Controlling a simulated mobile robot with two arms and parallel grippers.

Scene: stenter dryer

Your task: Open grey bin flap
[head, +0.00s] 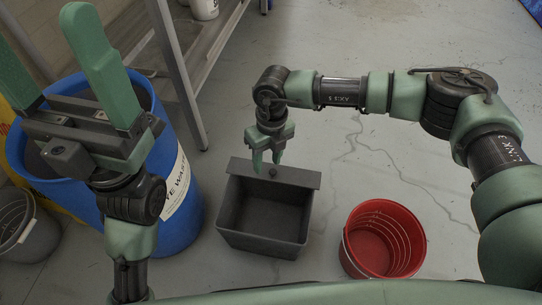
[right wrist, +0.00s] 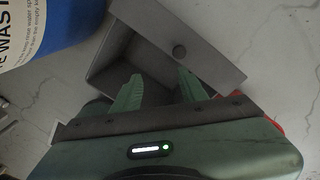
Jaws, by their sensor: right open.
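The grey bin (head: 262,241) stands on the floor in the middle of the head view, its dark inside visible from above. The flap is clear of most of the opening. My left gripper (head: 42,28) is raised, open and empty.
A blue waste drum (head: 188,228) stands left of the bin, partly behind my left gripper. A red bucket (head: 352,246) stands right of the bin. A grey bucket (head: 30,240) is at far left. A metal frame leg (head: 180,75) stands behind.

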